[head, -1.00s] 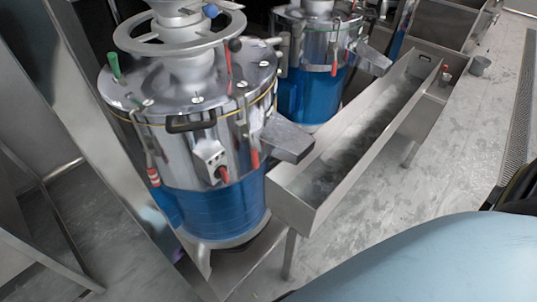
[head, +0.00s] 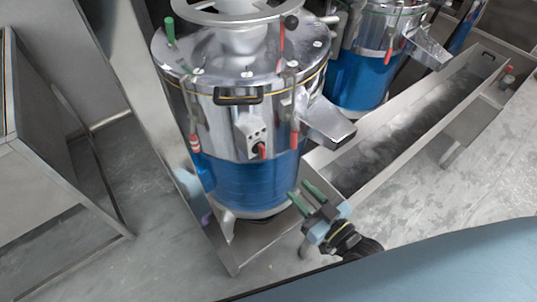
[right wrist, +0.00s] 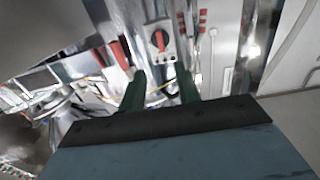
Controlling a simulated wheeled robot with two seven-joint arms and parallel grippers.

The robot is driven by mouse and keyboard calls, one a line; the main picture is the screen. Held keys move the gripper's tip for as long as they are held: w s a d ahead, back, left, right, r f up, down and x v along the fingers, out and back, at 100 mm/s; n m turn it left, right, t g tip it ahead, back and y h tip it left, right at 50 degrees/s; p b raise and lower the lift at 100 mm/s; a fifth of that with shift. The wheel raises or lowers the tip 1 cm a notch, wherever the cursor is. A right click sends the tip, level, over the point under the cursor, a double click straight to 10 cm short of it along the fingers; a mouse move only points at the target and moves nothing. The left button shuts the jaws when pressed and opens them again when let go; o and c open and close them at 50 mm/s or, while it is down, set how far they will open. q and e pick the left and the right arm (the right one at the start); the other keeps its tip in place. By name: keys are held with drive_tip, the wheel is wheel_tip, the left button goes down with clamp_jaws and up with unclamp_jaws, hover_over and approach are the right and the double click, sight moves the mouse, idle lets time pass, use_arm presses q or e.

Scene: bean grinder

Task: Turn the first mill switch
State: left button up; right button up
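The nearest mill (head: 250,180) is a steel and blue drum at the centre of the head view. Its switch (head: 262,150) is a red knob on a small steel box on the drum's front; the switch also shows in the right wrist view (right wrist: 160,40), above and between the fingers. My right gripper (head: 306,194) has green fingers and is in front of the drum's lower right side, below the switch. The fingers stand apart with nothing between them, also in the right wrist view (right wrist: 162,88). My left gripper is not in view.
A steel spout (head: 330,125) sticks out from the drum's right side, over a long steel trough (head: 400,135). Red-handled clamps (head: 295,130) flank the switch. A second mill (head: 365,75) stands behind. A steel bench (head: 50,190) is at the left.

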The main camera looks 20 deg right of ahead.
sight(265, 153)
drive_tip(key=x, duration=0.9)
drive_tip(key=b+x, duration=0.1)
drive_tip(key=x, duration=0.3)
drive_tip(key=shift+w+a+r, duration=0.1)
drive_tip(key=shift+w+r, duration=0.1)
drive_tip(key=shift+r, duration=0.15)
clamp_jaws()
